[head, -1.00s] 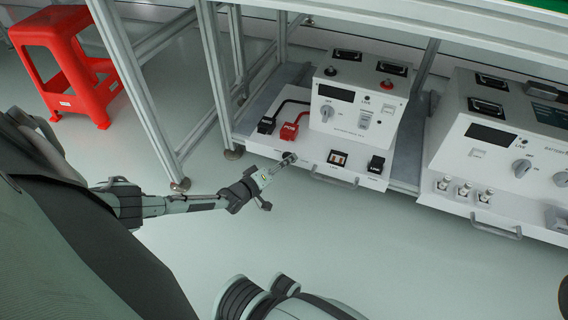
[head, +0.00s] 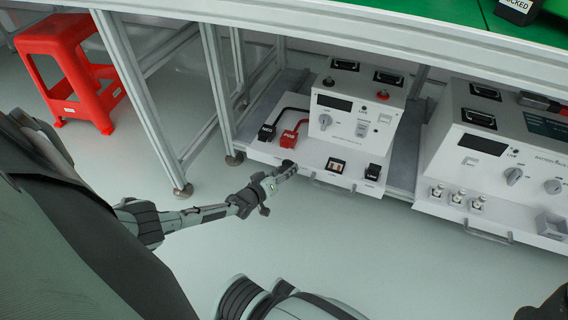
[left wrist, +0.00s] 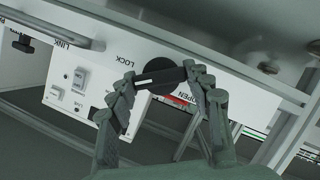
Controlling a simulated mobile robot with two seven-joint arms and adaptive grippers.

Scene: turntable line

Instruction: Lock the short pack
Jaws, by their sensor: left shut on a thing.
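The short pack (head: 348,115) is a white unit on the lower shelf with a white front ledge. A round black lock knob (left wrist: 158,77) with a bar grip sits between the printed words LOCK and OPEN in the left wrist view. My left gripper (left wrist: 158,73) is shut on the knob's bar, one finger at each end. In the head view the left gripper (head: 284,171) reaches the ledge's front left corner and hides most of the knob. The bar lies roughly between the fingers; its exact lock position I cannot tell.
Black and red plugs (head: 289,138) with cables sit left on the ledge. A black plug (head: 373,172) sits at its right. A larger white pack (head: 497,150) stands to the right. Frame legs (head: 150,120) and a red stool (head: 68,72) are left. Floor in front is clear.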

